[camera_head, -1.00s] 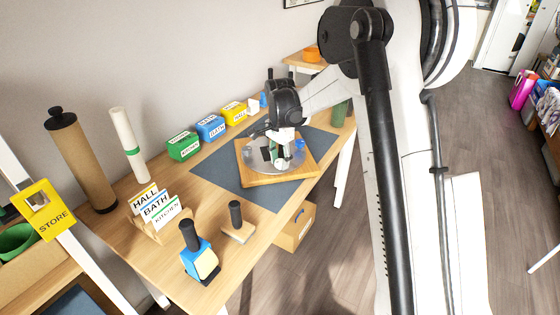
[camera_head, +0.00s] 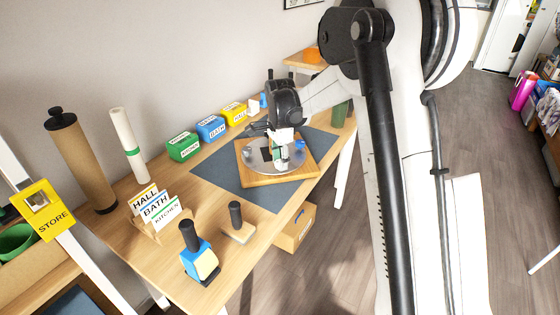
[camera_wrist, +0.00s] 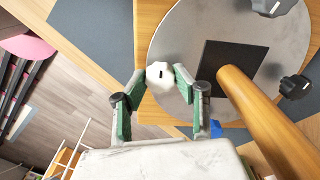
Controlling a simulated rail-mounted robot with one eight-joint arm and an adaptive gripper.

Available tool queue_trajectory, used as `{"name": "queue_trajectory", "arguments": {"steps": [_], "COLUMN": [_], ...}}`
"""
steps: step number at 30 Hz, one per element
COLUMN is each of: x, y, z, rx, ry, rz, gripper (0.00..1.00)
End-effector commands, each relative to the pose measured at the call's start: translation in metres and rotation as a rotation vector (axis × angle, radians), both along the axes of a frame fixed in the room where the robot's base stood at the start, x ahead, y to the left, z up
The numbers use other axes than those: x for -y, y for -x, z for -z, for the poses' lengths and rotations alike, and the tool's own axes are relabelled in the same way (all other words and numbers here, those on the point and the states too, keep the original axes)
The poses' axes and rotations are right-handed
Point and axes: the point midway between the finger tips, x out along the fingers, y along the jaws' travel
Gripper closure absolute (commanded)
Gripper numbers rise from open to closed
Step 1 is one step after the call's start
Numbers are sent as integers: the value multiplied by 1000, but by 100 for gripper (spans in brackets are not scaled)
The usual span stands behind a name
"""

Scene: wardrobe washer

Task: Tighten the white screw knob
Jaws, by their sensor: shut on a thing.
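The white screw knob (camera_wrist: 159,76) shows in the wrist view near the edge of a round grey metal plate (camera_wrist: 172,45). It has a dark slot mark on top. My gripper (camera_wrist: 160,80) has its green-padded fingers on both sides of the knob, shut on it. In the head view the plate (camera_head: 262,167) lies on a wooden board (camera_head: 295,177), and my gripper (camera_head: 283,152) points down over its right part. The knob is hidden there by my gripper.
Two dark knobs (camera_wrist: 294,87) and a black square (camera_wrist: 228,75) sit on the plate. A wooden cylinder (camera_wrist: 265,115) rises close to the right finger. Green, blue and yellow labelled boxes (camera_head: 211,128) stand behind the board. Stamps (camera_head: 199,262) and a card holder are at the front left.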

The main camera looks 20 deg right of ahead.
Motion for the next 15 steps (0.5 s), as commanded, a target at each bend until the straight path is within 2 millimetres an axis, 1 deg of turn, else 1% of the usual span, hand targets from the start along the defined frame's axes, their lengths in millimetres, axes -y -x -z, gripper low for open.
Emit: {"name": "queue_trajectory", "arguments": {"steps": [2, 3, 6, 7, 15], "x": [0, 0, 0, 0, 0], "y": [0, 0, 0, 0, 0], "z": [-1, 0, 0, 0, -2], "rx": [0, 0, 0, 0, 0], "ry": [0, 0, 0, 0, 0], "rz": [0, -1, -1, -1, -1], "gripper": [99, 68, 55, 53, 53]}}
